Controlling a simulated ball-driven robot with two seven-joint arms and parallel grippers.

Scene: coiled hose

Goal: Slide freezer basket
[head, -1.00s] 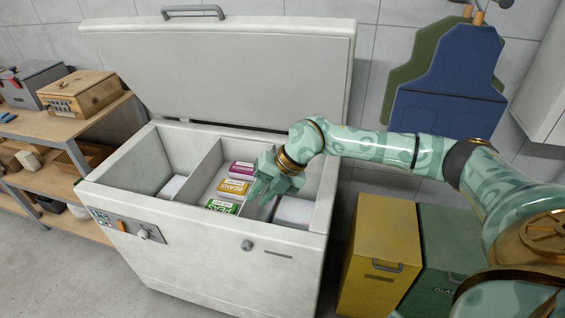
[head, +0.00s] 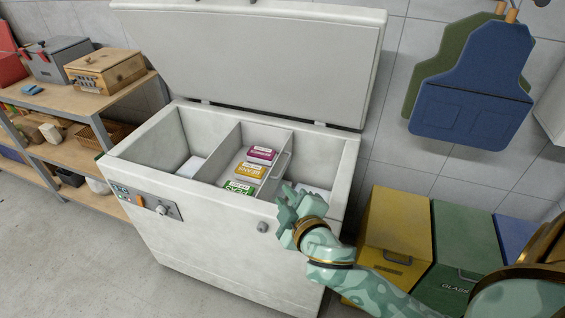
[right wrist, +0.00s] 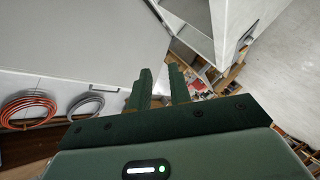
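The grey freezer basket (head: 223,178) sits inside the open white chest freezer (head: 215,228), near the middle. It holds a magenta (head: 261,155), a yellow (head: 250,170) and a green (head: 239,187) food packet in a row. A looped handle (head: 286,163) shows at its right side. My right gripper (head: 288,192) is at the freezer's front rim, just right of the basket, and looks apart from it; contact with the rim cannot be told. In the right wrist view its two fingers (right wrist: 161,82) stand apart with nothing between them. My left gripper is not in view.
The freezer lid (head: 250,50) stands open at the back. White contents (head: 191,166) lie low in the left compartment. Yellow (head: 393,235) and green (head: 462,250) bins stand at right, a wooden shelf (head: 95,100) at left.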

